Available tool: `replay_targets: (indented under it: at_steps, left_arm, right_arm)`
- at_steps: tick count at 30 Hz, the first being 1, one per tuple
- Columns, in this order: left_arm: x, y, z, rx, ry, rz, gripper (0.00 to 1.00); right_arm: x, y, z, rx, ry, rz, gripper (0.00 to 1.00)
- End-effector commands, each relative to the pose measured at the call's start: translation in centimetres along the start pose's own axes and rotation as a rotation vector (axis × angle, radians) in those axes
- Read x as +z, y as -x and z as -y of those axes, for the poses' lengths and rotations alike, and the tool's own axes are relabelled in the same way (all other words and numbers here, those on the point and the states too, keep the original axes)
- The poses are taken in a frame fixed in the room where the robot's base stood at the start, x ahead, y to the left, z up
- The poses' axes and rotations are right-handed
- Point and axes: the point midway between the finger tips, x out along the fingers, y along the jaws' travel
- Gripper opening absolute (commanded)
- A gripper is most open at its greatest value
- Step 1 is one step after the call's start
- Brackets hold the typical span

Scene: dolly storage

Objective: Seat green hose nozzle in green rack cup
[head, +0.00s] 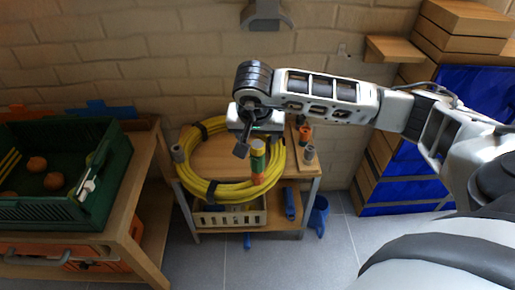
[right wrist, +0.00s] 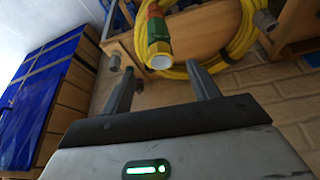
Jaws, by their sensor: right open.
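A nozzle-like piece with a yellow end, a green band and an orange-red lower part (head: 258,160) stands roughly upright at the front of the small wooden cart. It also shows in the right wrist view (right wrist: 158,38), pale end towards the camera. My right gripper (head: 250,143) is open and empty, just above and beside this piece. In the right wrist view the open fingers (right wrist: 160,75) point towards it, with its near end showing between and beyond the tips. I cannot make out a separate green rack cup. My left gripper is not in view.
A green crate (head: 110,160) stands on a bench at left. Blue-covered shelving (head: 400,185) is at right.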

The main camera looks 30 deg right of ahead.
Motion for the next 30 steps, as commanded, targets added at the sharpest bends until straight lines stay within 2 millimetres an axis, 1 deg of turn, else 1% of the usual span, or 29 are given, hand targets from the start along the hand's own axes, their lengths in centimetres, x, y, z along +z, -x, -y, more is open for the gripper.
replay_targets:
  at_steps: [1,6,9,12,18,25,26,27,29,30]
  left_arm:
    - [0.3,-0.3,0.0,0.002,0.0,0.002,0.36]
    - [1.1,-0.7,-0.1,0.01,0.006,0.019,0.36]
    - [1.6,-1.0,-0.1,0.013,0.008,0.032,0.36]
    - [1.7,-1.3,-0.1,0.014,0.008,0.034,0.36]
    - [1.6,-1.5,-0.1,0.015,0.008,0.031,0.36]
    - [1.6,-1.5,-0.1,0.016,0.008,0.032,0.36]
    - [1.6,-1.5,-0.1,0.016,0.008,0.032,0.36]
    - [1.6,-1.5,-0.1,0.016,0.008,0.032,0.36]
    - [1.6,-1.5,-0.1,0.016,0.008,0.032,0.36]
    - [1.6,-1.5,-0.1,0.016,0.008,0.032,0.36]
  right_arm:
    - [0.2,-1.3,0.0,0.002,-0.002,0.005,0.6]
    - [0.2,-4.5,0.0,0.002,-0.002,0.004,0.6]
    - [0.2,-6.0,0.0,0.001,-0.001,0.004,0.6]
    - [0.1,-7.0,0.1,0.0,-0.002,0.003,0.6]
    - [0.1,-7.9,0.1,-0.001,0.0,0.002,0.6]
    - [0.1,-8.0,0.1,-0.002,0.0,0.002,0.6]
    - [0.1,-7.9,0.1,-0.002,0.0,0.002,0.57]
    - [0.1,-7.9,0.1,-0.002,0.0,0.002,0.46]
    - [0.1,-7.9,0.1,-0.002,0.0,0.002,0.29]
    - [0.1,-7.9,0.1,-0.002,0.0,0.002,0.18]
